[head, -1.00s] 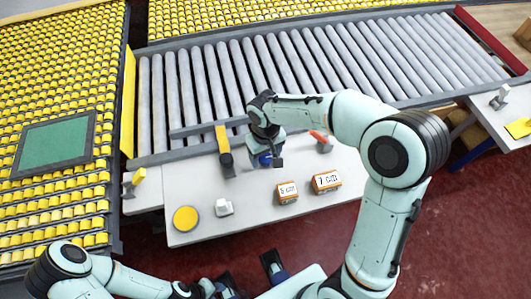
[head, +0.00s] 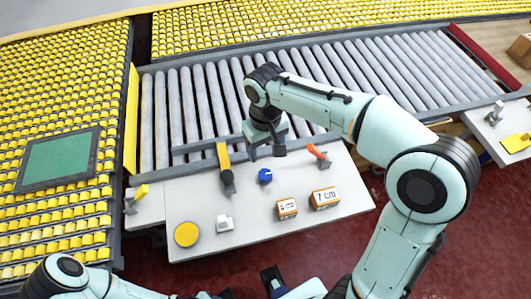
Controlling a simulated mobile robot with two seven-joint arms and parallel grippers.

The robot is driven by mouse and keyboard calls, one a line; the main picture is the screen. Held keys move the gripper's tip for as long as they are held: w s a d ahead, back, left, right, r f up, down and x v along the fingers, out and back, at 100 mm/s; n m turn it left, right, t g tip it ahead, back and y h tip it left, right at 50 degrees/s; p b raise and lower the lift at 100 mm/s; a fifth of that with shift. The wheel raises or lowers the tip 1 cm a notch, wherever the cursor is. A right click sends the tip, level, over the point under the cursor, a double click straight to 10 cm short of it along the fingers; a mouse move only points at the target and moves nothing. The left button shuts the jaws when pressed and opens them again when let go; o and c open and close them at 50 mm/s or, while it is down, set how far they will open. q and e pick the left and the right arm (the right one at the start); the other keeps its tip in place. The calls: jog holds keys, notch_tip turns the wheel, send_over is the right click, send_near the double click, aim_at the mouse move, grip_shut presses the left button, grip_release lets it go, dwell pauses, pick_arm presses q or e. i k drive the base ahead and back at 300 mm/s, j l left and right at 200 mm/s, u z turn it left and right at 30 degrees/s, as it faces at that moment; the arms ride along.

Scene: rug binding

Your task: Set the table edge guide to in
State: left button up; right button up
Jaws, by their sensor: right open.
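My right gripper (head: 267,152) hangs open and empty over the back of the white table (head: 200,200), its fingers apart, just behind a blue knob (head: 265,176). The knob stands clear of the fingers. To its left is a lever with a yellow arm and dark end (head: 225,168); to its right is an orange-handled lever (head: 318,155) on a grey base. No label shows which of these is the table edge guide, and its setting cannot be read. My left arm enters at the bottom left; its gripper is mostly cut off by the bottom edge.
A yellow round button (head: 187,234), a white switch (head: 224,222) and two orange-framed blocks, one marked 5 cm (head: 287,209) and one marked 7 cm (head: 325,198), sit on the front of the table. A grey roller conveyor (head: 200,110) lies behind. A yellow upright plate (head: 131,118) stands left.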

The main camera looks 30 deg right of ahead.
aim_at(225, 161)
jog(key=k, duration=1)
